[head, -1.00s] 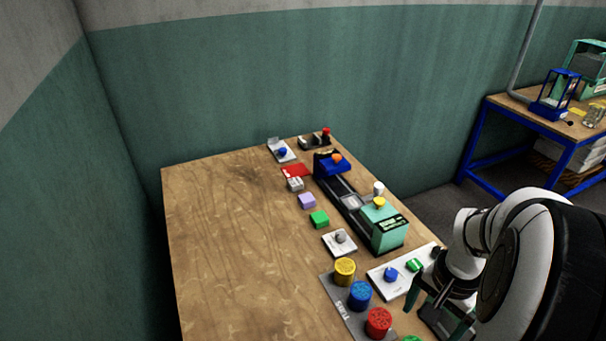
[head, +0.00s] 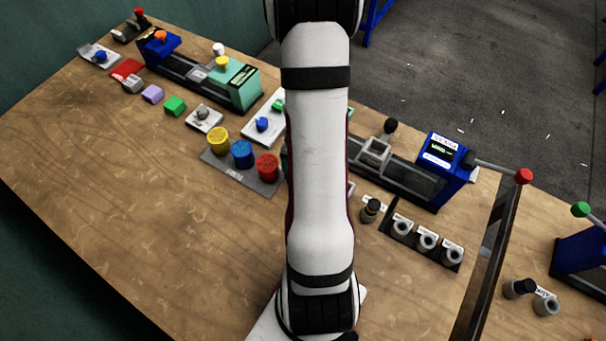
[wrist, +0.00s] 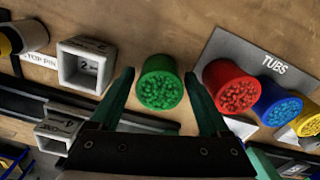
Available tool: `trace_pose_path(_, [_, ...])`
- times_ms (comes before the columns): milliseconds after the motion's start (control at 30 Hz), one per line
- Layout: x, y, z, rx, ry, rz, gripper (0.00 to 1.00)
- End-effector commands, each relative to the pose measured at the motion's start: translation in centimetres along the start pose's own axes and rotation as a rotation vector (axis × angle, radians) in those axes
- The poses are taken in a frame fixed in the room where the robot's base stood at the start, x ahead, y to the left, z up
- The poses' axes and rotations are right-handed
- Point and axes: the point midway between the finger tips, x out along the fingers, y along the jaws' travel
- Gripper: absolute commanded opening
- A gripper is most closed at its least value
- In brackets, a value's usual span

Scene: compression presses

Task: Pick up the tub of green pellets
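The tub of green pellets (wrist: 160,92) is a round green tub, seen from above in the wrist view. It stands on the wooden table, left of the grey TUBS mat (wrist: 240,47). My gripper (wrist: 159,75) is open, with one dark green finger on each side of the tub and gaps between. I cannot tell how far above the tub the fingertips are. In the head view my arm hides both the green tub and my gripper.
Red (wrist: 230,86), blue (wrist: 278,104) and yellow (wrist: 308,120) tubs stand in a row on the mat. A grey square holder (wrist: 86,66) marked 2 is left of the green tub. A blue press (head: 440,165) stands right of my arm.

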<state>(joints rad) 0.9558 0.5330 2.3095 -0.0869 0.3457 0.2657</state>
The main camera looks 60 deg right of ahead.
Motion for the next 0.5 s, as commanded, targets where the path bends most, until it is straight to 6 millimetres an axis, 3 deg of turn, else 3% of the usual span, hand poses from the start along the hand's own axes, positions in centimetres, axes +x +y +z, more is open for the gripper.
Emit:
trace_pose_path(67, [-0.01,0.0,0.0,0.0,0.0,0.0,0.64])
trace_pose_path(400, [-0.04,0.0,0.0,0.0,0.0,0.0,0.04])
trace_pose_path(500, [-0.04,0.0,-0.01,0.0,0.0,0.0,0.04])
